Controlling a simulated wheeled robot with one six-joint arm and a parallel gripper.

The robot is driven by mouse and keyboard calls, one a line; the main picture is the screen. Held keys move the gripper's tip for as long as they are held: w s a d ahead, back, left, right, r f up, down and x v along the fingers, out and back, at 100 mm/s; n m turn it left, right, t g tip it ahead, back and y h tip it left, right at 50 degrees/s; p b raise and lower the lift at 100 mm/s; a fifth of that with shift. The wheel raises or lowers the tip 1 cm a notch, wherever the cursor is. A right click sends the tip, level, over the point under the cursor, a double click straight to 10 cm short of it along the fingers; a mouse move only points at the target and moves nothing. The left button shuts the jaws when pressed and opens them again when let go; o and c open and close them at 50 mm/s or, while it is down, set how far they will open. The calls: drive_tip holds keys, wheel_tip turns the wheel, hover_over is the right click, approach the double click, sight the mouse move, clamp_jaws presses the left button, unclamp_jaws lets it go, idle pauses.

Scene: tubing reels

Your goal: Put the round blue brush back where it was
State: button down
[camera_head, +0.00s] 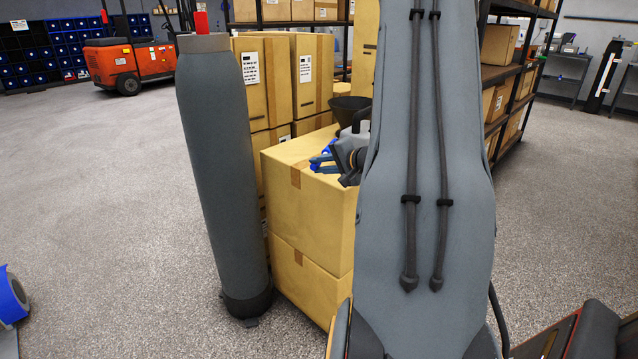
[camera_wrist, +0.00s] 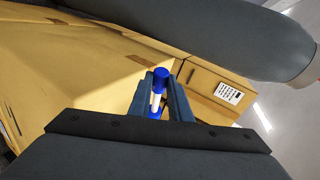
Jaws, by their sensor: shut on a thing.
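In the wrist view, my gripper (camera_wrist: 160,88) is shut on the round blue brush (camera_wrist: 160,74). The brush has a blue end sticking out past the fingers, a white middle and more blue nearer the palm. In the head view, my gripper (camera_head: 324,162) is at the top of the stacked cardboard boxes (camera_head: 312,227), partly hidden by my arm. Blue shows at its fingers, but brush and fingers are hard to tell apart there. Whether the brush touches the box is unclear.
A dark funnel-shaped thing (camera_head: 348,106) shows just behind my gripper. Taller cartons (camera_head: 312,75) stand behind the boxes, and a loaded shelf (camera_head: 507,72) is to the right. A blue reel-like thing (camera_head: 10,298) is at the left edge. The floor at left is open.

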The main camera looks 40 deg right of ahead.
drive_tip(key=shift+d+f, duration=0.1)
drive_tip(key=shift+f, duration=2.45)
drive_tip(key=shift+s+f, duration=0.1)
drive_tip(key=c, duration=1.6)
unclamp_jaws()
drive_tip(key=shift+c, duration=0.2)
